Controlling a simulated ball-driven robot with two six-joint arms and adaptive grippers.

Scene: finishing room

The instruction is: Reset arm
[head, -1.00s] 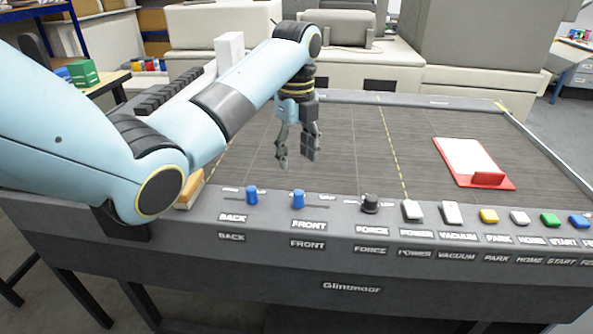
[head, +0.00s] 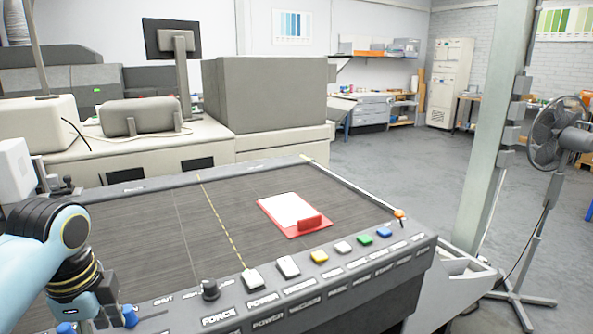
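My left arm comes in at the lower left of the head view. Its wrist is above the front left part of the flatbed table (head: 150,215). The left gripper (head: 102,305) is at the lower left edge of the table near two blue knobs (head: 131,316). Its fingers are mostly hidden or cut off, so I cannot see whether it is open. My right gripper is out of view. A red clipboard-like tray with a white sheet (head: 288,210) lies on the table bed, well to the right of the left gripper.
The front panel carries a black force knob (head: 210,289), white switches (head: 253,279), a yellow button (head: 319,257), a green button (head: 365,239) and a blue button (head: 384,232). A post (head: 497,130) and a fan (head: 553,140) stand at right. The floor (head: 390,165) behind is open.

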